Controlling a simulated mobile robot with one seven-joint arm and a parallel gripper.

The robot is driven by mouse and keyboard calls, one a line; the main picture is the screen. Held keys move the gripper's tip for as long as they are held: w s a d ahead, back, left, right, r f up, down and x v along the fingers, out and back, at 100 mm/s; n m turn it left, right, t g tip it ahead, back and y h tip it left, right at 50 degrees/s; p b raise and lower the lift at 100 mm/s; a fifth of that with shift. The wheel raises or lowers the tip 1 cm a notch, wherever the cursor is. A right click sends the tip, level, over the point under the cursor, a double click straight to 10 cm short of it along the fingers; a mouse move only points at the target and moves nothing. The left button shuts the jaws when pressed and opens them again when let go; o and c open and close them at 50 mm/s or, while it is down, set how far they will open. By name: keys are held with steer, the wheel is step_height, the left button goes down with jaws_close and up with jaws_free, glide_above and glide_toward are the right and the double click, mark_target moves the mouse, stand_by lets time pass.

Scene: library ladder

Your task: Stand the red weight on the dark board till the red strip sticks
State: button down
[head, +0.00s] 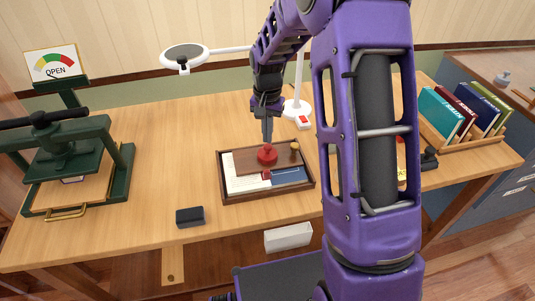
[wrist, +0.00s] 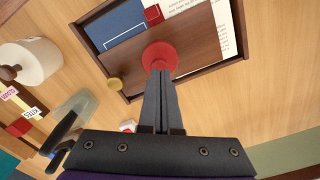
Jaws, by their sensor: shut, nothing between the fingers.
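The red weight (head: 267,154) stands upright on the dark board (head: 243,161) inside a wooden tray (head: 238,199). The wrist view also shows the weight (wrist: 160,55) on the board (wrist: 196,48). A small red strip (head: 266,175) shows just in front of the board, between white paper and a blue piece; it also shows in the wrist view (wrist: 153,14). My gripper (head: 267,142) points down right at the weight, with shut, empty fingers (wrist: 160,72). I cannot tell whether the fingertips touch the weight's top. The strip's part under the board is hidden.
A green press (head: 75,165) stands at the left, with an OPEN dial above it. A dark block (head: 190,216) lies in front of the tray. A lamp (head: 184,55) reaches over the back. Books (head: 440,112) stand at the right. A white roll (wrist: 30,62) is near the tray.

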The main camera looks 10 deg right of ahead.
steer(key=shift+f+b, duration=0.5)
steer(key=shift+f, duration=0.3)
stand_by(0.9)
step_height(320, 180, up, 7)
steer(key=p, duration=0.4)
steer(key=shift+p, duration=0.3)
stand_by(0.6)
